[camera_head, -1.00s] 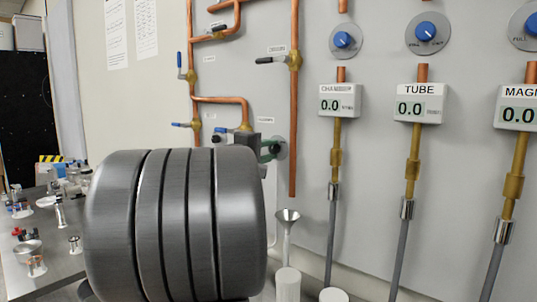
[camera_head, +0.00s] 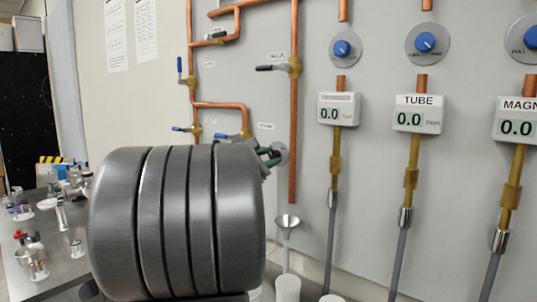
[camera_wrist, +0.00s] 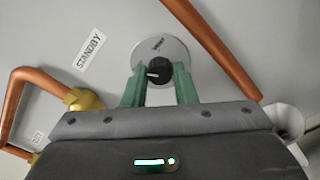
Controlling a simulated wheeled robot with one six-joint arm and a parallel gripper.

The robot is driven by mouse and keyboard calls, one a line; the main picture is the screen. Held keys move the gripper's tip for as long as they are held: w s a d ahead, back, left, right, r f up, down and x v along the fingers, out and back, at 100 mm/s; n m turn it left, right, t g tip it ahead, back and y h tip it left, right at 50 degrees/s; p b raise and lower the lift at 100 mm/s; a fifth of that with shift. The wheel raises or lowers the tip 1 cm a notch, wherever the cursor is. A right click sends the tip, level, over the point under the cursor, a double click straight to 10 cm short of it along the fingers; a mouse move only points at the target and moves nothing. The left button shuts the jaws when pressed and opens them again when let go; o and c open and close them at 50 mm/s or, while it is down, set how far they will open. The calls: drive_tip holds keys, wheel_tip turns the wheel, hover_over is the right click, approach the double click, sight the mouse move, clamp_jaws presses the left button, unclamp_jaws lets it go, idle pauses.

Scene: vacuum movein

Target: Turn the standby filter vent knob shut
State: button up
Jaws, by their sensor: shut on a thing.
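The standby vent knob (camera_wrist: 159,71) is a small black round knob with a white pointer line, on a grey wall disc (camera_wrist: 172,48) with small dark lettering. In the wrist view the pointer line runs roughly sideways to the left. My gripper (camera_wrist: 160,73) has a green finger on each side of the knob and is shut on it. In the head view the green fingers (camera_head: 268,156) reach the wall disc (camera_head: 281,153) just beyond my big grey arm link. The knob itself is hidden there.
A STANDBY label (camera_wrist: 89,53) is left of the knob. Copper pipes (camera_wrist: 40,78) with a brass fitting (camera_wrist: 82,100) run close on the left, and another copper pipe (camera_wrist: 212,45) on the right.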

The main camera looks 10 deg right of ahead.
drive_tip(key=shift+n, duration=0.7)
drive_tip(key=shift+f+p, duration=0.1)
drive_tip(key=shift+p, duration=0.2)
drive_tip(key=o, duration=1)
drive_tip(key=shift+s+a, duration=0.1)
drive_tip(key=v, duration=1.3)
drive_tip(key=shift+s+a, duration=0.2)
